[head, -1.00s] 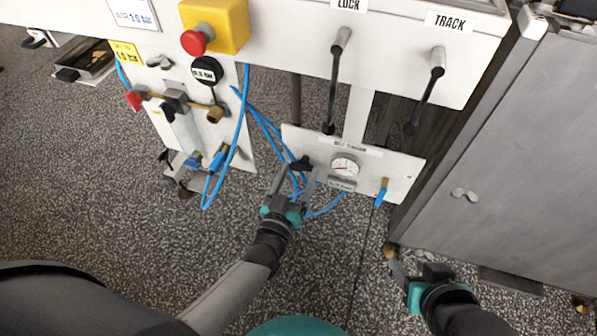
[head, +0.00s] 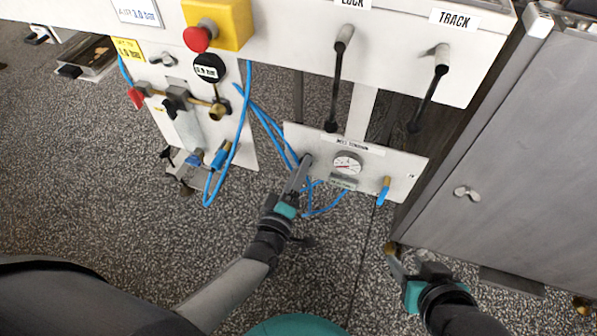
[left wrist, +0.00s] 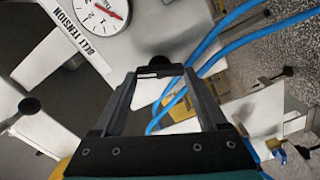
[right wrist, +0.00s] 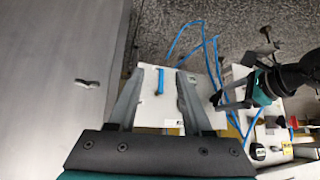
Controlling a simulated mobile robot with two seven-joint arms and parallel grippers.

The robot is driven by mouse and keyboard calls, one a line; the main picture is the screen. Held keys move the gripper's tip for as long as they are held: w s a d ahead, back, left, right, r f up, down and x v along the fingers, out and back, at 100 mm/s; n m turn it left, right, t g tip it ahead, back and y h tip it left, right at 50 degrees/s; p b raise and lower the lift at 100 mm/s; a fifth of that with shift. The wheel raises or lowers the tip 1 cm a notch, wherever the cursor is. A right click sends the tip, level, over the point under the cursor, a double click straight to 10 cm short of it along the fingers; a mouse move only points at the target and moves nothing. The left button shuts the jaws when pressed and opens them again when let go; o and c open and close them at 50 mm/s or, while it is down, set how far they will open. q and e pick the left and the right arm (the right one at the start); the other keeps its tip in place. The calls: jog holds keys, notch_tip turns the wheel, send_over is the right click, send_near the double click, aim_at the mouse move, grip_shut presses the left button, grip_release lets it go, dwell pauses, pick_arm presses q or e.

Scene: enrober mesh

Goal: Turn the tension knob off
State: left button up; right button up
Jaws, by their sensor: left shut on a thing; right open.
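The belt tension panel (head: 405,180) is a white plate with a round gauge (head: 347,162) and a "BELT TENSION" label. My left gripper (head: 304,163) is at the panel's left part, beside the gauge. In the left wrist view, its fingers (left wrist: 158,75) are shut on the black tension knob (left wrist: 155,64). The fingers hide the knob in the head view, where they look edge-on, one behind the other. The gauge (left wrist: 102,14) and label (left wrist: 77,42) show at upper left in the left wrist view. My right gripper (head: 408,260) is open and empty, low beside the grey cabinet.
Blue hoses (head: 268,122) hang close to the left gripper. A blue-handled valve (head: 384,190) is on the panel's right part. LOCK (head: 337,85) and TRACK (head: 430,92) levers hang above. The grey cabinet (head: 500,160) stands at right. Speckled floor is open in front.

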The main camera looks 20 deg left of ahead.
pick_arm(q)
jog(key=shift+f+n+b, duration=0.15)
jog(key=shift+n+b, duration=0.3)
jog(key=shift+n, duration=1.95)
pick_arm(e)
jog(key=shift+w+a+t+y, duration=0.5)
jog(key=shift+w+a+t, duration=0.25)
jog(key=shift+a+t, duration=0.25)
jog(key=shift+a, duration=0.1)
pick_arm(q)
jog(key=o, duration=1.3)
